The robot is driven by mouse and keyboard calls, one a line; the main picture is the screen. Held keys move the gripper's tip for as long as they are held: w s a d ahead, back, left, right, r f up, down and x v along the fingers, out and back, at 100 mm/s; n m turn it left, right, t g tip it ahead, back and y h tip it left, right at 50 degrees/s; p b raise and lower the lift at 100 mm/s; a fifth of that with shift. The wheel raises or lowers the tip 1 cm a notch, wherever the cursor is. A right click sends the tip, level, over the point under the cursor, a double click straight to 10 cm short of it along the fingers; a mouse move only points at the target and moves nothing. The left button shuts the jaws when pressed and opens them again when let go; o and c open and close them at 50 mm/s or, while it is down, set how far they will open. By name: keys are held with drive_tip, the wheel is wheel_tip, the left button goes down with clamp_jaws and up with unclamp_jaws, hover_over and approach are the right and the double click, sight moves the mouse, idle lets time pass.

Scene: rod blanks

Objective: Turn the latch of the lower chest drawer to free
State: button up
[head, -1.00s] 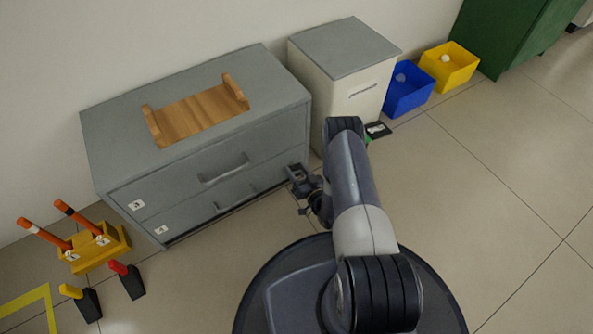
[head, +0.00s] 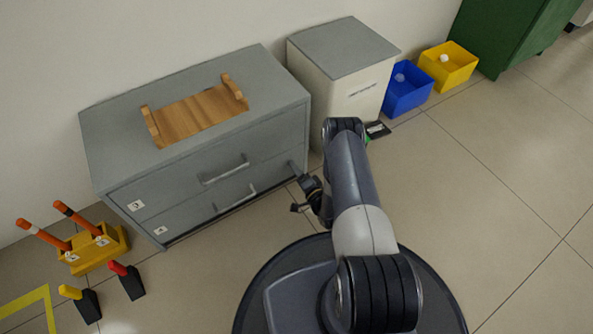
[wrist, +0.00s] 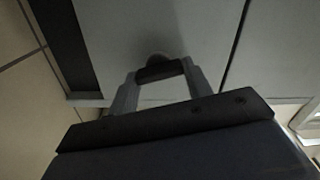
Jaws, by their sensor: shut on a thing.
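The grey chest has an upper drawer (head: 185,178) and a lower drawer (head: 185,215), each with a bar handle. The latch (wrist: 160,71) is a short dark bar on a round grey base at the lower drawer's right end. In the wrist view my gripper (wrist: 160,82) has one finger on each side of the dark bar and is shut on it. The bar lies across between the fingers. In the head view my gripper (head: 295,170) is at the right end of the drawer front, and the latch is too small or hidden to make out there.
A wooden tray (head: 190,118) sits on the chest. A white cabinet (head: 352,95) stands to its right, with blue (head: 408,92) and yellow (head: 448,68) bins beyond. A yellow stand (head: 95,252) with orange-handled tools is at the left.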

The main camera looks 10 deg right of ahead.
drive_tip(key=shift+m, duration=1.5)
drive_tip(key=shift+f, duration=0.1)
drive_tip(key=o, duration=1)
